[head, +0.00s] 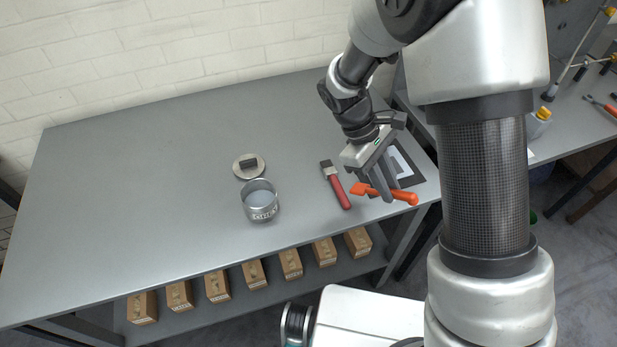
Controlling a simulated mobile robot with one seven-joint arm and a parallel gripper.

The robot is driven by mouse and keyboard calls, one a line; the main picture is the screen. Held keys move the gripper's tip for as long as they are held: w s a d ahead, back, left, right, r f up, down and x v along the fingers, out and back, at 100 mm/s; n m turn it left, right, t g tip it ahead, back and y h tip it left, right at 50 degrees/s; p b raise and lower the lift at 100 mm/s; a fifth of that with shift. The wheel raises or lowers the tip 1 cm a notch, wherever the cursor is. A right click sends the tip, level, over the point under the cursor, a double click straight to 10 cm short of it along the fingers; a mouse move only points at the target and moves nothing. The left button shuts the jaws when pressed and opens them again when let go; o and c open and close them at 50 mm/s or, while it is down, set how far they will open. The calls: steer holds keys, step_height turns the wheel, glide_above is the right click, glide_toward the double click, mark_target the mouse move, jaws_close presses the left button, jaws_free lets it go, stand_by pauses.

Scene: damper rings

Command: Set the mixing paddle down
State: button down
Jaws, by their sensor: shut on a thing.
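The orange mixing paddle (404,195) is in my gripper (382,192) near the right end of the grey table (130,170). My gripper points down and is shut on the paddle, whose two ends stick out to the left and right of the fingers. The fingers hide the paddle's middle. It looks to be held above the table near its front right corner; I cannot tell the exact height. A dark-edged mat or tray with a pale panel (404,163) lies behind the gripper, partly hidden by it.
A grey open pot (261,205) and a round lid with a dark block handle (249,166) stand mid-table. Several cardboard boxes (290,263) sit on the shelf below. The table's left half is clear.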

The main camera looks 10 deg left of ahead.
steer(key=w+a+f+m+t+y+b, duration=0.1)
steer(key=a+m+y+b, duration=0.4)
steer(key=a, duration=1.4)
steer(key=shift+w+f+m+t+y, duration=0.15)
steer(key=shift+f+m+t+y, duration=0.25)
steer(key=shift+f+m+y, duration=0.2)
steer(key=shift+r, duration=0.2)
steer(key=shift+f+b, duration=2.05)
steer(key=shift+f, duration=1.35)
steer(key=c, duration=2)
jaws_free()
steer(key=shift+o, duration=0.3)
